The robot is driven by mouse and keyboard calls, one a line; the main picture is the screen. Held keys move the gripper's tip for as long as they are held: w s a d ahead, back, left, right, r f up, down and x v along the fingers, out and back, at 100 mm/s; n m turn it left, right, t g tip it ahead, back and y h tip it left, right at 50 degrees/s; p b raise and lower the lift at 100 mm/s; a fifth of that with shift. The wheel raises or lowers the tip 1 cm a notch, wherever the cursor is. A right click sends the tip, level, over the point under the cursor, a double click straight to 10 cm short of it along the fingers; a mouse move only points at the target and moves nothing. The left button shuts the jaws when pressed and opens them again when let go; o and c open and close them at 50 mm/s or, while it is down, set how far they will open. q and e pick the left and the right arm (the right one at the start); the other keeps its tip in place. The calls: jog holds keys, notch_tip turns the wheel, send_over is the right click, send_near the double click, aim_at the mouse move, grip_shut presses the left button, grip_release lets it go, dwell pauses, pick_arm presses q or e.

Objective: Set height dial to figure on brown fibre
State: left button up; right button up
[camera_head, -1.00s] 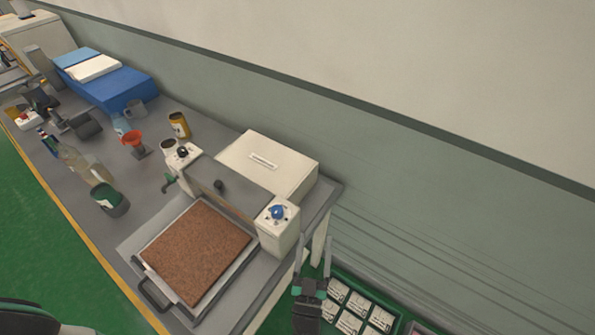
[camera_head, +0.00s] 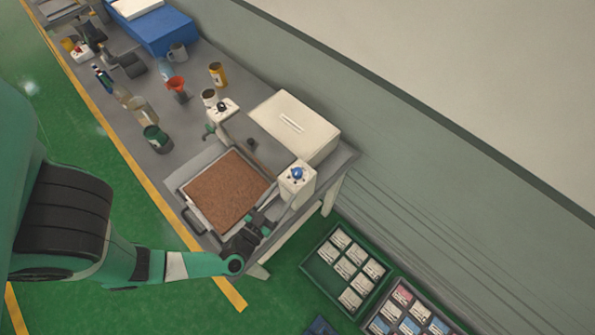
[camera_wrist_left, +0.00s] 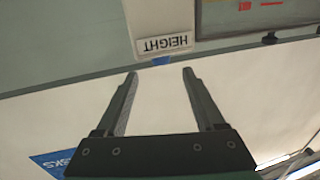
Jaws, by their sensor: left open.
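A brown fibre slab (camera_head: 228,190) lies on the flat plate of the press on the bench. The height dial, a blue knob (camera_head: 297,173), sits on top of the white post at the press's right side; its setting is too small to read. My left gripper (camera_head: 268,218) is by the slab's near right corner, below that post, apart from the knob. In the left wrist view my left gripper (camera_wrist_left: 160,75) is open with nothing between its fingers. A "HEIGHT" label (camera_wrist_left: 165,43) shows upside down ahead of the fingertips. My right gripper is out of view.
A white box (camera_head: 293,125) stands behind the press. A green tray (camera_head: 309,266) of white cards and a second card tray (camera_head: 380,318) are below the bench's right end. Cups and bottles, including a dark green cup (camera_head: 156,138), stand left of the press.

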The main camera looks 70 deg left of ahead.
aim_at(295, 176)
pick_arm(q)
jog(key=b+x, duration=0.1)
jog(key=x, duration=0.8)
jog(key=shift+a+b, duration=0.15)
jog(key=shift+b, duration=0.15)
grip_shut()
